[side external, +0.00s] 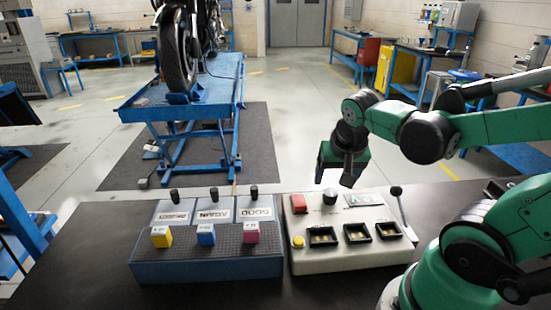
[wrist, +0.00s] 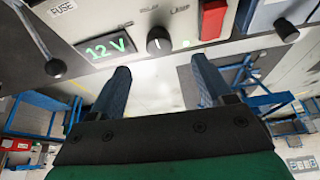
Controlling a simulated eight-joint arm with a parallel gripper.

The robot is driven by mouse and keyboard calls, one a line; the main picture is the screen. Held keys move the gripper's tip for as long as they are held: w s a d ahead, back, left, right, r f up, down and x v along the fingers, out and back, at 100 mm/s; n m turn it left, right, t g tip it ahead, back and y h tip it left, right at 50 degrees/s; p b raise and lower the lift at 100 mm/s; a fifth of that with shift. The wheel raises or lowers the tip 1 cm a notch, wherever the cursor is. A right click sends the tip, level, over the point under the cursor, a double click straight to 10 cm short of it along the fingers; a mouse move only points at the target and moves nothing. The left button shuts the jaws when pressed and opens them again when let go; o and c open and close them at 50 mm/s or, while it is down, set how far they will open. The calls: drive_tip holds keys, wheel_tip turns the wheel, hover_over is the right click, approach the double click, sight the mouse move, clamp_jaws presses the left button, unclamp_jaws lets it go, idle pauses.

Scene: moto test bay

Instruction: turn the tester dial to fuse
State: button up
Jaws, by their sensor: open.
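The cream tester box (side external: 350,262) stands on the dark table. Its round black dial (side external: 330,196) is on the top near the back; in the wrist view the dial (wrist: 159,40) carries a white pointer mark. Beside it the green display (wrist: 110,45) reads "12 V". A "FUSE" label (wrist: 62,8) shows at the wrist view's top left. My gripper (side external: 337,180) is above and slightly behind the dial, pointing down. In the wrist view my gripper (wrist: 161,65) has its fingers apart and empty, with the dial just beyond the gap between the tips, apparently not touched.
A red button (side external: 298,203) sits left of the dial and a black-knobbed lever (side external: 401,208) at the box's right. Several sockets and a yellow button (side external: 298,241) are in front. A blue rack (side external: 205,268) with coloured tagged blocks stands close on the left.

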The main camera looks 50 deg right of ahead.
sight(331, 192)
drive_tip(key=shift+x, duration=2.75)
clamp_jaws()
